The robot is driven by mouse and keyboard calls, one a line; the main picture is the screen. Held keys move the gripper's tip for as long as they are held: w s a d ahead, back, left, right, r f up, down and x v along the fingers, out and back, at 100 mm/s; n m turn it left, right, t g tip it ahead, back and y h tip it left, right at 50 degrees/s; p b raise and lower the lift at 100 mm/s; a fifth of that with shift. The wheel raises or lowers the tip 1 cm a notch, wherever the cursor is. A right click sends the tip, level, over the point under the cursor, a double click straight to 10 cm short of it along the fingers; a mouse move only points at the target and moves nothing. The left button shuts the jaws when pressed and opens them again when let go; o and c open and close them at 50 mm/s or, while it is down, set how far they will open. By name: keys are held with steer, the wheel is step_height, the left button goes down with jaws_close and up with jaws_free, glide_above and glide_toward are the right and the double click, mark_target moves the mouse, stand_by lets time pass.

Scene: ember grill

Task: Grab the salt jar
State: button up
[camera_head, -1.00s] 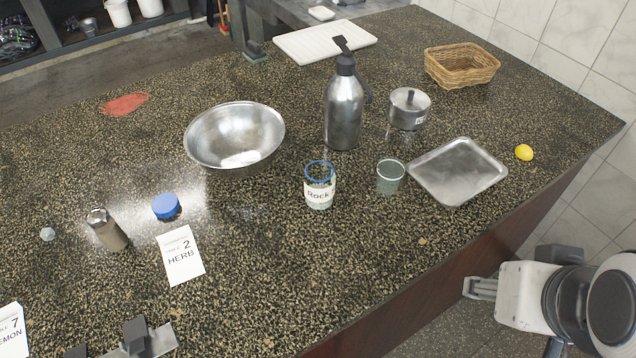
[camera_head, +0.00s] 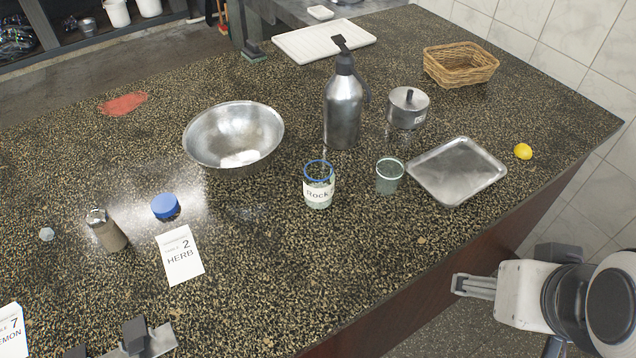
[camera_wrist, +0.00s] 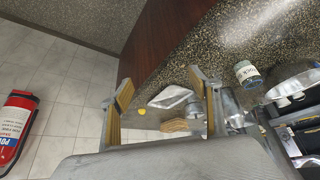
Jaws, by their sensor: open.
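The jar with a white label reading "Rock" (camera_head: 319,187) stands upright on the speckled counter (camera_head: 290,265), left of a small glass (camera_head: 389,176). It has a blue rim and no lid on it; the rest of its label is hard to read. It also shows in the wrist view, at the right (camera_wrist: 246,74). A blue lid (camera_head: 165,206) lies apart to the left. My gripper (camera_head: 456,284) is beyond the counter's edge at the lower right, well away from the jar. In the wrist view its fingers (camera_wrist: 162,90) are spread with nothing between them.
A steel tray (camera_head: 457,171), lemon (camera_head: 523,151), dark-topped bottle (camera_head: 343,112) and steel bowl (camera_head: 233,137) surround the jar at some distance. The counter in front of the jar is clear.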

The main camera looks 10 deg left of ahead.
mark_target(331, 184)
stand_by(0.3)
steer(key=w+a+f+n+t+y, duration=0.1)
steer(key=w+n+t, duration=0.15)
steer(key=w, duration=0.85)
steer(key=w+a+f+n+t, duration=0.1)
steer(key=w+a+n+t, duration=0.15)
steer(key=w, duration=0.95)
steer(key=a+f+n+g+y, duration=0.1)
steer(key=a+f+n+y, duration=0.1)
steer(key=a, duration=0.4)
steer(key=a+f+n+g+y, duration=0.1)
steer(key=a+f+n+y, duration=0.1)
steer(key=a+y, duration=0.3)
steer(key=s+a+f+n+g+y, duration=0.1)
steer(key=a+f+n+y, duration=0.1)
steer(key=a, duration=0.7)
step_height(331, 184, down, 2)
steer(key=shift+f+n+g+y, duration=0.1)
steer(key=shift+n+g+y, duration=0.25)
steer(key=shift+y, duration=0.35)
steer(key=shift+s+a, duration=0.2)
steer(key=shift+s, duration=0.1)
steer(key=shift+x, duration=1.35)
